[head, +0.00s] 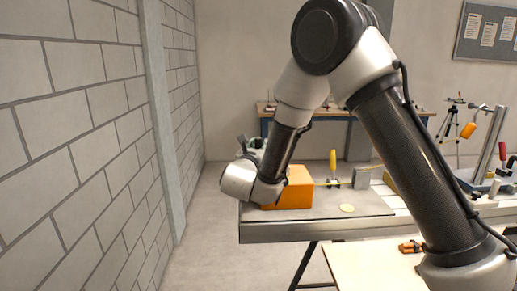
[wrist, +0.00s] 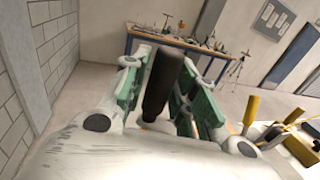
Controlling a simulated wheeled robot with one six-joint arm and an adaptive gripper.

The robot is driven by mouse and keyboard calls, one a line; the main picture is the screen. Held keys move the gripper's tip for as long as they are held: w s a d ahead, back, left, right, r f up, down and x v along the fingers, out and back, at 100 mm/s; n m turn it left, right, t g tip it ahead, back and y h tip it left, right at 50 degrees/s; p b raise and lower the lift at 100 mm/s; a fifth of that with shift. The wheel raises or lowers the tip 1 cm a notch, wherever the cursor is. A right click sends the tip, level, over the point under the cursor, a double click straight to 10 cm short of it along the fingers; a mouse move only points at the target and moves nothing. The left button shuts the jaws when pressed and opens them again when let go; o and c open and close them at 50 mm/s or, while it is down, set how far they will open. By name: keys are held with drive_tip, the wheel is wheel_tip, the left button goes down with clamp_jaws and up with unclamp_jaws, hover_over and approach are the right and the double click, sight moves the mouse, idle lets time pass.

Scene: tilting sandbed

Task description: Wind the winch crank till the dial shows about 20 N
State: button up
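My gripper (wrist: 163,75) has its green-padded fingers on either side of a dark upright handle (wrist: 160,85), which looks like the crank grip; they appear closed against it. In the head view, my gripper (head: 252,150) is at the left end of the bench, mostly hidden behind my wrist. An orange box (head: 293,190), perhaps the winch housing, stands on the bench just right of my wrist. A yellow line (head: 335,184) leads right from it to a grey block (head: 361,178). The crank arm is hidden. I cannot make out a dial face or reading.
A block wall (head: 80,130) is on the left. A blue-framed table (head: 340,115) stands behind. My arm covers much of the right side.

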clamp_jaws()
drive_tip(key=shift+w+d+m+h, duration=0.1)
drive_tip(key=shift+w+m+h, duration=0.25)
drive_tip(key=shift+h, duration=0.25)
drive_tip(key=w+d+m+g+h, duration=0.1)
drive_tip(key=h, duration=0.1)
drive_tip(key=w+d+m+g+h, duration=0.1)
drive_tip(key=d+m+h, duration=0.1)
drive_tip(key=shift+w+g+h, duration=0.2)
drive_tip(key=shift+g+h, duration=0.1)
